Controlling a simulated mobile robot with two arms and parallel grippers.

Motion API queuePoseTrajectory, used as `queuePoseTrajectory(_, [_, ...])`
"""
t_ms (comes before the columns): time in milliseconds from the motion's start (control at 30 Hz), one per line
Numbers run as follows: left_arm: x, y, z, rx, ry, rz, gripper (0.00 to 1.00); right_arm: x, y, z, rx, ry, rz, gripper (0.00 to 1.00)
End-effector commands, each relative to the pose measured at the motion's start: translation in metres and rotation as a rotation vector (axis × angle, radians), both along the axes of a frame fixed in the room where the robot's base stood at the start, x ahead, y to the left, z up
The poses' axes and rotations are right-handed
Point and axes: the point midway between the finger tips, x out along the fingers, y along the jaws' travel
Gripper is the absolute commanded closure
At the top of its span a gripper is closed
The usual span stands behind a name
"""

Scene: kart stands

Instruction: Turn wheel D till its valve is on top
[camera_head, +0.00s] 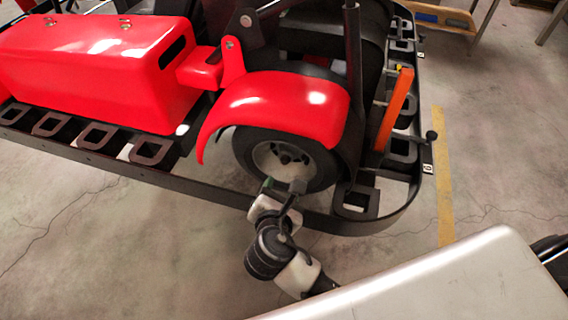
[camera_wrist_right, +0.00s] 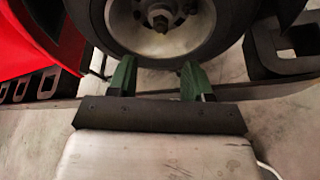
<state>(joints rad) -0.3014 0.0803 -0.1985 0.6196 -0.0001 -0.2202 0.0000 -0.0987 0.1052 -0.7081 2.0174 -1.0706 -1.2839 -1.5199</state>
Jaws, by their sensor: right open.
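The wheel (camera_head: 288,158), a black tyre on a pale metal rim, sits under the kart's red fender (camera_head: 283,100). Its rim and hub nut also show at the top of the right wrist view (camera_wrist_right: 160,18). I cannot make out a valve in either view; the fender hides the tyre's top in the head view, and the wrist view cuts off the wheel's upper part. My right gripper (camera_head: 283,186) is at the lower front of the wheel. In the wrist view its two green fingers (camera_wrist_right: 157,78) are apart with nothing held between them, just below the tyre's lower edge. My left gripper is not in view.
A black bumper rail (camera_head: 340,222) runs low around the kart, close by my right gripper. An orange post (camera_head: 396,108) and dark block-shaped loops (camera_head: 358,200) stand right of the wheel. A red body box (camera_head: 95,70) is at left. Concrete floor in front is open.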

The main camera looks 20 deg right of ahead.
Motion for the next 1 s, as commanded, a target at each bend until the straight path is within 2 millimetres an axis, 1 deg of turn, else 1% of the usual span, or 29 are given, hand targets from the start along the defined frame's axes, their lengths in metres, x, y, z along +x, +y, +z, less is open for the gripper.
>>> queuePoseTrajectory(167, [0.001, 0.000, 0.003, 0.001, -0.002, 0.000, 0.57, 0.022, -0.010, -0.007, -0.010, -0.002, 0.001, 0.50])
queuePoseTrajectory(400, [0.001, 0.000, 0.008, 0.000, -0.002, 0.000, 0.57, 0.062, -0.027, -0.023, -0.007, -0.001, 0.000, 0.50])
queuePoseTrajectory(500, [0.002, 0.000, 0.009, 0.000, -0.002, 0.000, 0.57, 0.075, -0.033, -0.028, -0.005, 0.000, 0.001, 0.50])
queuePoseTrajectory(600, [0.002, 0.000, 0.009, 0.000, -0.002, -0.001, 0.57, 0.084, -0.037, -0.032, -0.004, 0.000, 0.000, 0.50])
queuePoseTrajectory(700, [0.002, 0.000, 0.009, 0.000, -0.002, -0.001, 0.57, 0.088, -0.039, -0.035, -0.003, 0.001, 0.001, 0.50])
queuePoseTrajectory(1000, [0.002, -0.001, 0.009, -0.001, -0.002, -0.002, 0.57, 0.090, -0.039, -0.036, -0.002, 0.001, 0.001, 0.50])
